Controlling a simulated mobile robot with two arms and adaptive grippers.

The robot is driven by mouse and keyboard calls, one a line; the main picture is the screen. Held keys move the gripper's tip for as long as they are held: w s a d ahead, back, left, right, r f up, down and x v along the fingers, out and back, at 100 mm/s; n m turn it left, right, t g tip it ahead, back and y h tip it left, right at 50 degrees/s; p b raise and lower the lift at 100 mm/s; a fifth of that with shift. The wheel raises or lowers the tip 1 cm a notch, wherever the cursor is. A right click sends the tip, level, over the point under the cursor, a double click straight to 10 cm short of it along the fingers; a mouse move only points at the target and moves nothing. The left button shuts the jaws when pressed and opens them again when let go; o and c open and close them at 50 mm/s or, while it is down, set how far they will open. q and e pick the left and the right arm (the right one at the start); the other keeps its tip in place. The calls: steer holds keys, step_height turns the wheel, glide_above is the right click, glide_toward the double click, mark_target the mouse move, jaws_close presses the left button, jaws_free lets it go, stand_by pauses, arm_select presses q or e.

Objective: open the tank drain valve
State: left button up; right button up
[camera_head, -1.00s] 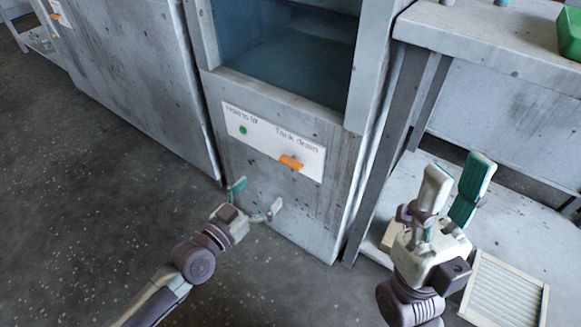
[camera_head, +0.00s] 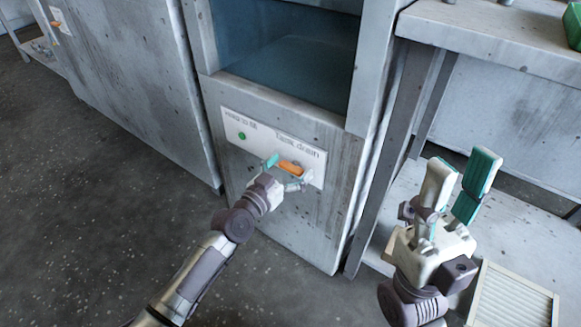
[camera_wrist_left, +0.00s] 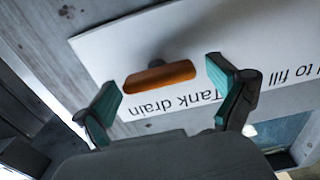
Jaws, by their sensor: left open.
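The tank drain valve's orange handle (camera_head: 290,168) sits on a white label plate (camera_head: 312,156) marked "Tank drain", on the grey cabinet front below a dark window. My left gripper (camera_head: 284,172) is open in front of the handle, with one finger near each end. In the left wrist view the orange handle (camera_wrist_left: 160,76) lies just beyond and between the teal-padded fingers of my left gripper (camera_wrist_left: 166,100). I cannot tell whether either finger touches it. My right gripper (camera_head: 458,180) is open and empty at the right, fingers pointing up, away from the valve.
A green indicator (camera_head: 242,136) is on the same plate, left of the handle. A grey workbench (camera_head: 490,45) stands at the right, with a green bin (camera_head: 573,25) on top and a slatted panel (camera_head: 512,297) below. The floor at left is clear.

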arm_select(q)
steer(key=c, duration=1.1)
steer(key=shift+c, duration=0.2)
steer(key=shift+n, duration=0.3)
steer(key=n, duration=0.4)
steer(key=shift+a+f+n, duration=0.1)
steer(key=shift+a+n, duration=0.05)
steer(key=shift+n, duration=0.15)
steer(key=n, duration=0.4)
steer(key=shift+w+f+n, duration=0.1)
steer(key=shift+n, duration=0.2)
steer(key=n, duration=0.5)
steer(key=shift+a+f, duration=0.1)
steer(key=shift+f, duration=0.05)
steer(key=shift+n, duration=1.5)
